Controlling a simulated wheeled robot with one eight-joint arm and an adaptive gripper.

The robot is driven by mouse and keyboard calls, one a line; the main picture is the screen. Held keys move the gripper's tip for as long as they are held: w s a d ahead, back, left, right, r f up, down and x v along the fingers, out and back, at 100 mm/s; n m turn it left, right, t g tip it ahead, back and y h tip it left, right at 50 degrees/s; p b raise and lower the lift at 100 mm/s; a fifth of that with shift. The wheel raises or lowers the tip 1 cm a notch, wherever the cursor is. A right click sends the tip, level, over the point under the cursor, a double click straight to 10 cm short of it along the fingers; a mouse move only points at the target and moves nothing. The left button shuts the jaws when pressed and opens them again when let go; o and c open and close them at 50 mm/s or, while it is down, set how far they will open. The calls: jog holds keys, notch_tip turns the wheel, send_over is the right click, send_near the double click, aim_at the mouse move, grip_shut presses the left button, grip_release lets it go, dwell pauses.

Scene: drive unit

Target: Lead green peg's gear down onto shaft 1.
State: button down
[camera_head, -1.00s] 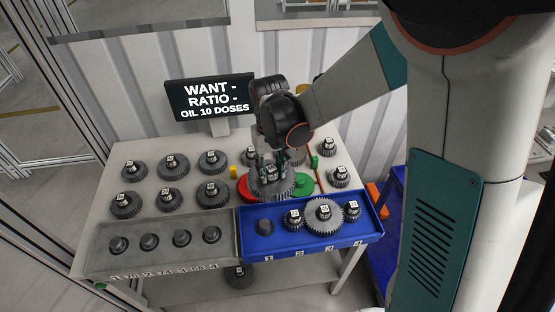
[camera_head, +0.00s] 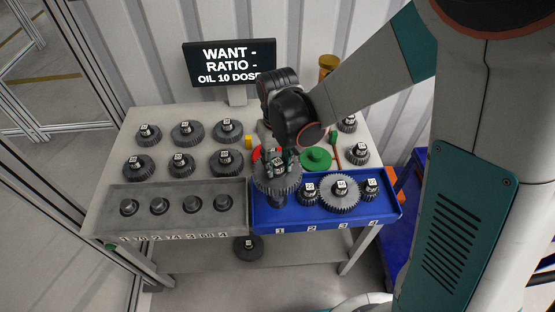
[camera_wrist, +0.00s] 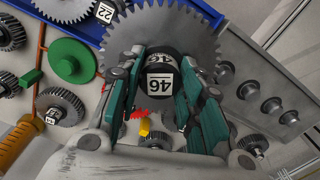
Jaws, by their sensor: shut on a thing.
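My gripper (camera_head: 279,160) is shut on the hub of a large grey gear (camera_head: 290,184), whose label reads 46 in the wrist view (camera_wrist: 160,86). The gear is over the left end of the blue tray (camera_head: 390,208), above the spot marked 1. Dark shaft 1 (camera_head: 277,202) shows just under the gear's front edge; its top is hidden. I cannot tell whether gear and shaft touch. The green peg (camera_head: 316,157) stands bare on the table behind the tray, a green disc with a knob, also in the wrist view (camera_wrist: 72,62).
Gears sit at tray places 2 (camera_head: 309,193), 3 (camera_head: 340,196) and 4 (camera_head: 370,189), close to the held gear's right. A grey tray (camera_head: 180,232) with several bare shafts is at left. Several loose gears stand behind it. A red disc (camera_head: 257,153) is partly hidden behind my gripper.

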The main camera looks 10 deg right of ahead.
jog(key=shift+f+b, duration=3.65)
jog(key=shift+f, duration=0.85)
jog(key=shift+f+b, duration=2.05)
jog(key=shift+f, duration=0.15)
jog(key=c, duration=1)
grip_release()
jog(key=shift+c, duration=0.2)
notch_tip(320, 180, up, 8)
jog(key=shift+f, duration=0.25)
